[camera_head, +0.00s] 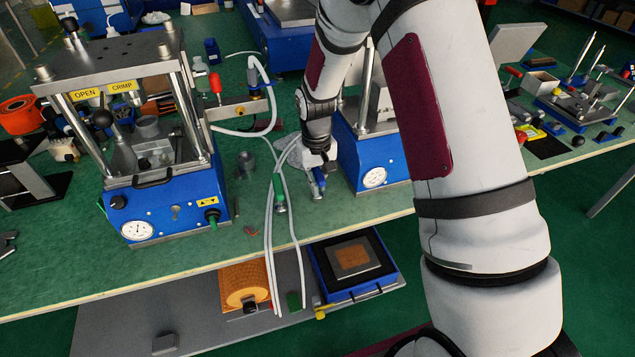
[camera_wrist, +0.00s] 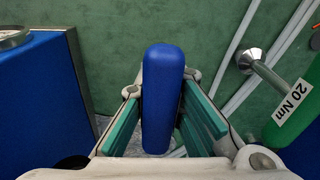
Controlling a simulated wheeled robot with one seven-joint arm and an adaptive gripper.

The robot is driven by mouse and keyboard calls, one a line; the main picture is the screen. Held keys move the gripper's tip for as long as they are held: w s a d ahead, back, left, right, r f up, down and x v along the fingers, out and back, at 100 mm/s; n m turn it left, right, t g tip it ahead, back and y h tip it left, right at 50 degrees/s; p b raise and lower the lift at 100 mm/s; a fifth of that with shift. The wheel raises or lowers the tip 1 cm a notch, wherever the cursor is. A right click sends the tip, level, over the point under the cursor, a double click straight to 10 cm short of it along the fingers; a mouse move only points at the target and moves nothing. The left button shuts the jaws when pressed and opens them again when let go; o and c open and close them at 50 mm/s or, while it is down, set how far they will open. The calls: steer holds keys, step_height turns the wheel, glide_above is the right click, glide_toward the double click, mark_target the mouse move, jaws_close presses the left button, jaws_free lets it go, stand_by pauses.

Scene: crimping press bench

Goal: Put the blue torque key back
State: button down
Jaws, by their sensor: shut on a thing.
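The blue torque key (camera_wrist: 163,95) is between the green-padded fingers of my gripper (camera_wrist: 165,118), its rounded blue handle filling the gap. In the head view my gripper (camera_head: 318,160) is over the bench between the two blue presses, with the blue key (camera_head: 319,180) below it. The key looks upright in the head view; its lower end is hard to make out, and I cannot tell whether it touches the bench. A green-handled key (camera_head: 278,188) stands just left; the wrist view shows a green handle (camera_wrist: 288,125) labelled 20 Nm.
A blue press (camera_head: 165,200) with OPEN and CRIMP signs stands left, another blue press (camera_head: 372,150) close right of my gripper. White hoses (camera_head: 270,235) run over the bench edge beside the keys. A grey cylindrical part (camera_head: 246,164) stands left. A lower shelf holds a blue tray (camera_head: 390,283).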

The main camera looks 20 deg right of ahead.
steer(key=shift+f, duration=0.2)
steer(key=c, duration=1.7)
jaws_free()
step_height(320, 180, up, 13)
steer(key=shift+s+a+f, duration=0.1)
steer(key=shift+f, duration=0.1)
steer(key=s+r+t, duration=0.2)
steer(key=s+r, duration=1.2)
steer(key=shift+m+t, duration=0.4)
steer(key=shift+t, duration=0.3)
steer(key=s, duration=0.6)
steer(key=s+r, duration=0.1)
steer(key=s, duration=0.5)
steer(key=s+r, duration=0.1)
steer(key=s, duration=0.5)
steer(key=shift+d, duration=0.25)
